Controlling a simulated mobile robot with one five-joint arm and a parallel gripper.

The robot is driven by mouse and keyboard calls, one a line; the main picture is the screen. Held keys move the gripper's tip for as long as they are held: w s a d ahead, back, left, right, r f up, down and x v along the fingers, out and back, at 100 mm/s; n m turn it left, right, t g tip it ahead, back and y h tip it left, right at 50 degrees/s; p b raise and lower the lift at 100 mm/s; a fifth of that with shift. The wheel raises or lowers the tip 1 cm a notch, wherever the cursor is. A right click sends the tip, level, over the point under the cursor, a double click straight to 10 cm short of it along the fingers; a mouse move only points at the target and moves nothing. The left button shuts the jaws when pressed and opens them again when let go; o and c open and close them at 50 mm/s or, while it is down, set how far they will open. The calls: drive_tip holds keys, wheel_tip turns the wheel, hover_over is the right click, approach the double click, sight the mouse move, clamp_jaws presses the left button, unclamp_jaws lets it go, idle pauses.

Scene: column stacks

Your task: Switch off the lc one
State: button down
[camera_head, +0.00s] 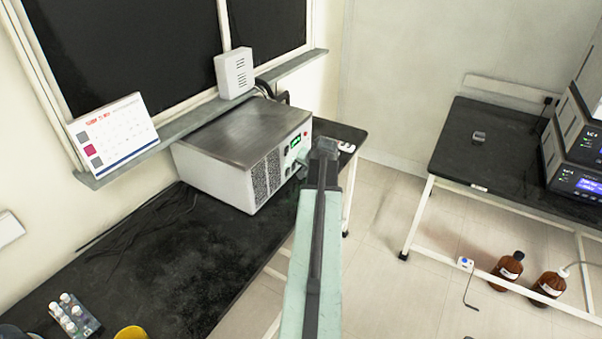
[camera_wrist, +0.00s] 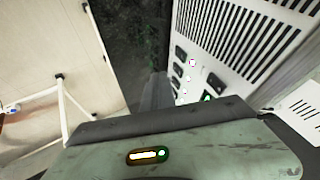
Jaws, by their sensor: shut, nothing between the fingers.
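A grey-white box instrument (camera_head: 245,150) stands on the black bench, with a green display and small buttons on its right-hand front. Its vented panel with switches (camera_wrist: 196,82) fills the upper right of the wrist view. My gripper (camera_head: 322,150) is shut and empty, just in front of that panel; it shows as a dark shape in the wrist view (camera_wrist: 157,90). I cannot tell whether it touches the panel. A stack of dark-fronted units (camera_head: 575,150) with lit displays stands on the right-hand table, far from my gripper. Their labels seem to start with LC, but are too small to read surely.
The black bench (camera_head: 150,270) holds several white-capped vials (camera_head: 70,312) and a yellow item (camera_head: 131,333). A calendar (camera_head: 112,130) and a white box (camera_head: 235,72) stand on the sill. Two brown bottles (camera_head: 507,270) stand below the right table. Floor between the tables is clear.

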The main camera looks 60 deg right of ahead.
sight(288, 172)
drive_tip(key=b+x, duration=0.5)
drive_tip(key=x, duration=0.3)
drive_tip(key=shift+f+b, duration=0.35)
drive_tip(key=shift+f, duration=0.05)
drive_tip(key=w, duration=0.1)
drive_tip(key=w+r+p, duration=0.1)
drive_tip(key=shift+w+r, duration=0.1)
drive_tip(key=shift+w, duration=0.85)
